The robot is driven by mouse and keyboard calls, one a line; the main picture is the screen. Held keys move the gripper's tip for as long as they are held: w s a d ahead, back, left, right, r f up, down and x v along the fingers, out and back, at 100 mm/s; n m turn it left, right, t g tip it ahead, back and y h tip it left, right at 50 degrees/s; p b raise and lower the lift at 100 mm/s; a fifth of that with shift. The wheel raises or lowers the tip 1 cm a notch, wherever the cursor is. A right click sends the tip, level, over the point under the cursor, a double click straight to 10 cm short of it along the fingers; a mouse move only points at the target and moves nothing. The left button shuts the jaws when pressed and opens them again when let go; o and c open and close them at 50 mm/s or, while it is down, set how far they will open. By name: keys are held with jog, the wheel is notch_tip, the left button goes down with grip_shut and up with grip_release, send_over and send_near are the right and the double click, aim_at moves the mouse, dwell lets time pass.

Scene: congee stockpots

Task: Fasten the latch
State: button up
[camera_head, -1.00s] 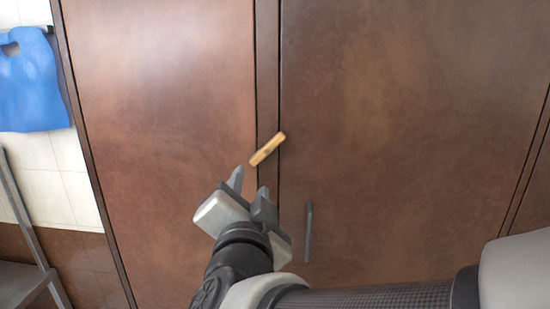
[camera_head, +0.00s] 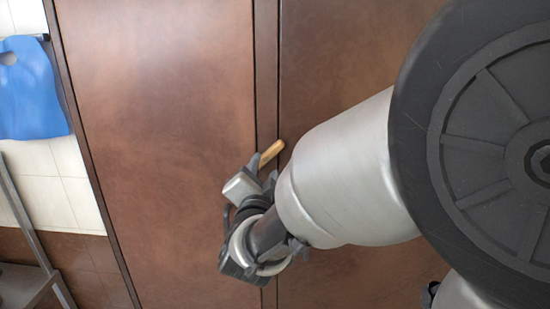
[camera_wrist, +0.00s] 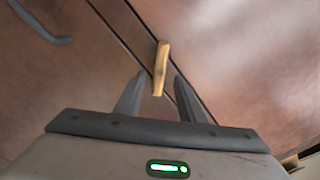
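The latch (camera_head: 276,150) is a small wooden bar at the seam between two brown cabinet doors. In the head view it is tilted, its upper end towards the right door, and my gripper hides its lower part. In the wrist view the latch (camera_wrist: 161,62) lies between my two fingertips, with a gap visible on each side. My gripper (camera_head: 263,168) is at the latch, and its spread fingers also show in the wrist view (camera_wrist: 158,78). It is open; I cannot tell whether a finger touches the latch.
The left door (camera_head: 150,120) and right door (camera_head: 340,50) look closed. A dark handle (camera_wrist: 38,24) shows in the wrist view; my arm covers it in the head view. A blue apron (camera_head: 30,90) hangs on the tiled wall at left, above a metal frame (camera_head: 35,230).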

aim_at(266, 160)
jog(key=shift+w, duration=2.35)
grip_shut()
